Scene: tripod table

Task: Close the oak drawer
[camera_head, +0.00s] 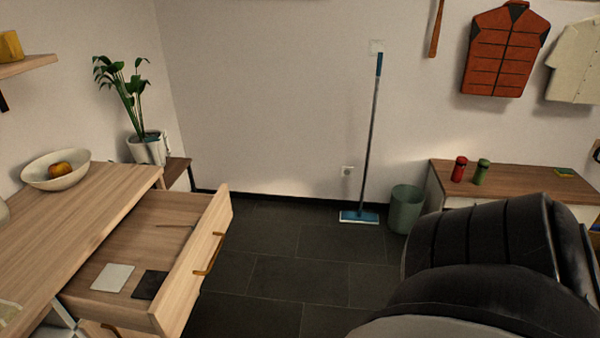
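The oak drawer (194,265) stands open at the left, pulled out to the right from under the wooden top (90,215) of its cabinet. Its front carries a brass-coloured handle (209,255). Inside lie a white flat piece (113,277), a dark flat piece (150,284) and a thin stick-like item (174,226). A dark arm part of mine fills the lower right, well apart from the drawer. Neither gripper shows in this view.
A white bowl with fruit (57,180) sits on the cabinet top. A potted plant (146,148) stands behind. A mop (359,216) and a green bin (406,208) stand by the wall. A low cabinet (520,178) is at right. The dark tiled floor (270,265) between is clear.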

